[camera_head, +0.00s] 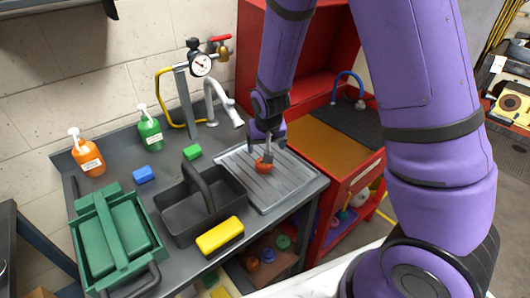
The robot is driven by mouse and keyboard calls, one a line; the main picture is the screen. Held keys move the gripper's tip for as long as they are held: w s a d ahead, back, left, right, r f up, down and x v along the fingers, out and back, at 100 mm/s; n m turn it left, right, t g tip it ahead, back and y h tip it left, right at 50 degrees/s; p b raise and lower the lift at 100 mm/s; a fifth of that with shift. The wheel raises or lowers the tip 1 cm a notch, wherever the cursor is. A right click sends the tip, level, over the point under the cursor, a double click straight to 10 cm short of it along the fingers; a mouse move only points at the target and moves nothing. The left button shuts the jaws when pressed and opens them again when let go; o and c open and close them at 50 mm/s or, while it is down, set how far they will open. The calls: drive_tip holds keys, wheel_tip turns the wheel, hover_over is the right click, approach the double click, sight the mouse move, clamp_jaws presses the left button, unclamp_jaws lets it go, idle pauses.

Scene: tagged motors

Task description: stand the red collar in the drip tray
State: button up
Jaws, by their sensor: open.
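The red collar (263,165) is a small orange-red piece at the grooved grey drip tray (290,188), near the tray's left-middle part. It appears to rest on the tray surface, though its underside is hard to make out. My gripper (267,148) points down right at the collar, with its dark fingers spread apart above and beside it. The fingers partly cover the collar, and I cannot tell whether they touch it.
A black caddy (175,223) with a tall handle stands left of the tray, with a yellow sponge (220,235) at its front. A green toolbox (118,235), soap bottles and a faucet (222,101) are also on the bench. A red cabinet (350,183) stands right.

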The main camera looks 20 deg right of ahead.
drive_tip(key=s+d+r, duration=0.2)
drive_tip(key=s+r, duration=0.1)
drive_tip(key=r, duration=0.4)
drive_tip(key=s+d+r+t+y, duration=0.1)
drive_tip(key=s+r, duration=0.3)
drive_tip(key=r, duration=0.3)
drive_tip(key=s+d+r, duration=0.2)
drive_tip(key=s+r, duration=0.1)
drive_tip(key=r, duration=0.4)
drive_tip(key=s+d+r+n, duration=0.1)
drive_tip(key=s+r, duration=0.3)
drive_tip(key=s, duration=0.4)
drive_tip(key=s+d+r+t, duration=0.1)
drive_tip(key=s+r, duration=0.4)
drive_tip(key=s, duration=0.3)
drive_tip(key=shift+s+d+r+n, duration=0.15)
drive_tip(key=shift+s+n, duration=0.15)
drive_tip(key=shift+n, duration=0.1)
